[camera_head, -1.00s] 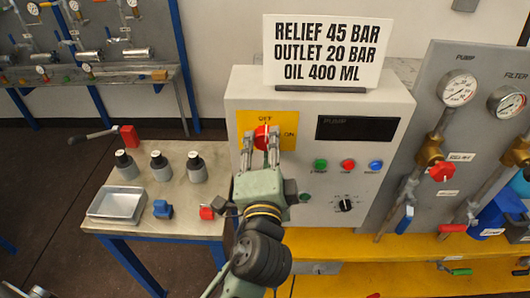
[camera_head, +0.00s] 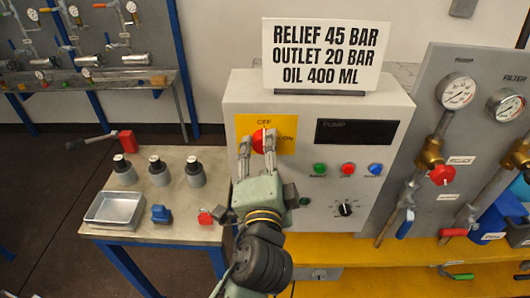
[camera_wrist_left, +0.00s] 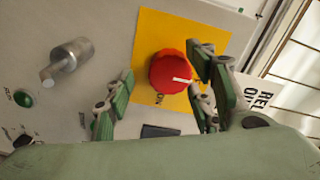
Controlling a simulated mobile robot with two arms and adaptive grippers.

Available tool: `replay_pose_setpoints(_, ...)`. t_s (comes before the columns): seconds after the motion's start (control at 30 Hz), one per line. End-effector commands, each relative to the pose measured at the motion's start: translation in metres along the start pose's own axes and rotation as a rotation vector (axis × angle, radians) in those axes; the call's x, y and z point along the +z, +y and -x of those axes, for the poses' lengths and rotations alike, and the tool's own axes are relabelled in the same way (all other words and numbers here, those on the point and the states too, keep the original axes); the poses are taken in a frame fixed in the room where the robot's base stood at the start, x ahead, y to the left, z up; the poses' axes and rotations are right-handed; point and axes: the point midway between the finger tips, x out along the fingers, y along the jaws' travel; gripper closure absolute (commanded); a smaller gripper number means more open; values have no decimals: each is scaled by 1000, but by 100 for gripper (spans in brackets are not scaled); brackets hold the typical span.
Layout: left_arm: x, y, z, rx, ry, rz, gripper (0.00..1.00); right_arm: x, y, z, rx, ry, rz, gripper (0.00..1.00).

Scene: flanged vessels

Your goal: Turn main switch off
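The main switch is a round red knob (camera_head: 261,140) on a yellow plate (camera_head: 283,124) at the upper left of the grey control box. OFF is printed above it and ON to its right. In the left wrist view the knob (camera_wrist_left: 171,72) carries a white line pointing right, which corresponds to up, the OFF side, in the head view. My left gripper (camera_head: 257,137) is at the knob with its fingers spread. In the left wrist view its fingers (camera_wrist_left: 158,92) stand apart and the knob appears free of them. My right gripper is not in view.
The control box (camera_head: 380,186) also has green, red and blue buttons and a black dial (camera_head: 345,208). A sign (camera_head: 323,55) stands on top. A side table (camera_head: 160,217) at left holds grey weights and a metal tray (camera_head: 114,209). A gauge panel (camera_head: 478,145) stands at right.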

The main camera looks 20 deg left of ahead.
Motion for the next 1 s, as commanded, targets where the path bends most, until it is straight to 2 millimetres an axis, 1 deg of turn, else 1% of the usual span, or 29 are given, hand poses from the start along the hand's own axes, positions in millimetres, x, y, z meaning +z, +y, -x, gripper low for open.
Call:
replay_pose_setpoints(0.37, -1, -5, 0, -10, 3, -2, 49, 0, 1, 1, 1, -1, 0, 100)
replay_pose_setpoints(0.47, -1, -6, 0, -11, 3, -29, 49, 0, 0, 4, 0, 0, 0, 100)
replay_pose_setpoints(0.53, -1, -8, 0, -12, 3, -78, 49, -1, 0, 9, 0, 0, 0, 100)
replay_pose_setpoints(0.67, -2, -11, -1, -14, 4, -229, 49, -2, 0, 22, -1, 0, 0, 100)
replay_pose_setpoints(1.0, 0, -15, -1, -18, -1, -781, 49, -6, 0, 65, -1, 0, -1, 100)
